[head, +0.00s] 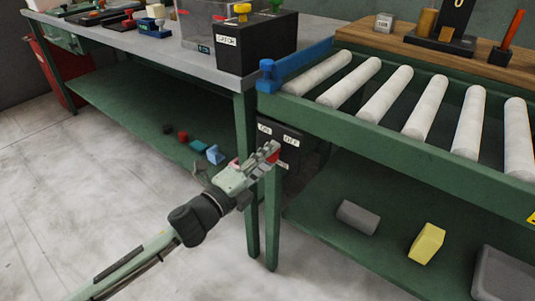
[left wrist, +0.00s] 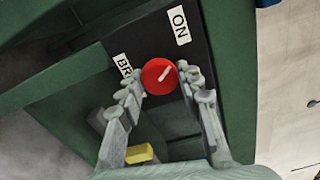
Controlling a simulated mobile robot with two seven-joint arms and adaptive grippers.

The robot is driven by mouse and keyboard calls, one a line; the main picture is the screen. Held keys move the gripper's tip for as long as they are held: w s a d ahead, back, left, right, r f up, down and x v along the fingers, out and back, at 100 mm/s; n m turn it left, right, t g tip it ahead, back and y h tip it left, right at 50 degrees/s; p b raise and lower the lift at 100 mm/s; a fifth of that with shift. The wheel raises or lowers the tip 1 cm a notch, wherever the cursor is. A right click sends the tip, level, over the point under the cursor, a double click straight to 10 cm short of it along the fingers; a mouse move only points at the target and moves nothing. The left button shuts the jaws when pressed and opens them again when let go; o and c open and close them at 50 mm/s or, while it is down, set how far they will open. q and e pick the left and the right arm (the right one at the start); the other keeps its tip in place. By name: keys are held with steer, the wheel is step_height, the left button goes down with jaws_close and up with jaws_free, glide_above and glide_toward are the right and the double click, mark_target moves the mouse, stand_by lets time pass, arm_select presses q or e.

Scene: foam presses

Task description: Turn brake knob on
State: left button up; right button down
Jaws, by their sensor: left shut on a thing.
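The brake knob (left wrist: 159,76) is a red disc with a white pointer line, set on a dark box (left wrist: 215,50) under the roller table. In the left wrist view the pointer slants to the upper right, roughly toward the ON label (left wrist: 179,25). Another label (left wrist: 123,66) is partly hidden by a finger. My left gripper (left wrist: 160,83) is shut on the knob, one finger on each side. In the head view my left gripper (head: 272,152) reaches the box front (head: 292,163), beside the table leg, and mostly hides the knob. My right gripper is not in view.
Green table legs (head: 272,215) stand close beside the gripper. White rollers (head: 385,95) lie above. The lower shelf holds a grey block (head: 357,217), a yellow block (head: 427,243) and a grey bin (head: 503,275). The floor at the left is clear.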

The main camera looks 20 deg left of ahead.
arm_select(q)
steer(key=shift+n+p, duration=0.35)
steer(key=shift+n, duration=0.65)
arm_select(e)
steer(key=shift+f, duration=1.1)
arm_select(q)
steer(key=o, duration=1.2)
steer(key=shift+c, duration=0.2)
steer(key=v, duration=1.2)
